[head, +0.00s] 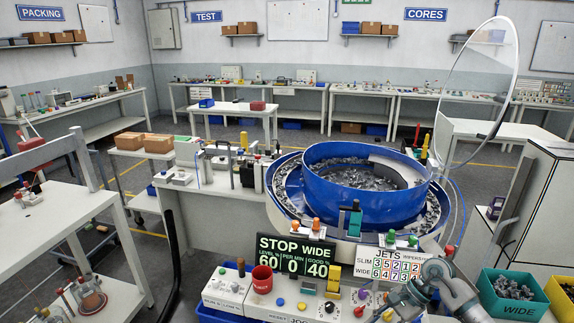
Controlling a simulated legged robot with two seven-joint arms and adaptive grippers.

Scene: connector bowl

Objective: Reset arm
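My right arm comes in at the bottom right, bent over the control panel. Its gripper (385,309) hangs low over the panel's right part, in front of the JETS board; its fingers are small and partly cut by the lower edge, so I cannot tell whether they are open. No held object can be made out. My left gripper is not in view. The blue bowl feeder (335,215) stands behind the panel, with many small grey connectors inside. A dark sign (296,256) reads STOP WIDE, with 60, 0 and 40.
The JETS board (392,264) stands close behind my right gripper. A green WIDE bin (513,308) with grey parts is at right, beside a yellow bin (560,296). A raised clear cover (482,75) stands behind.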

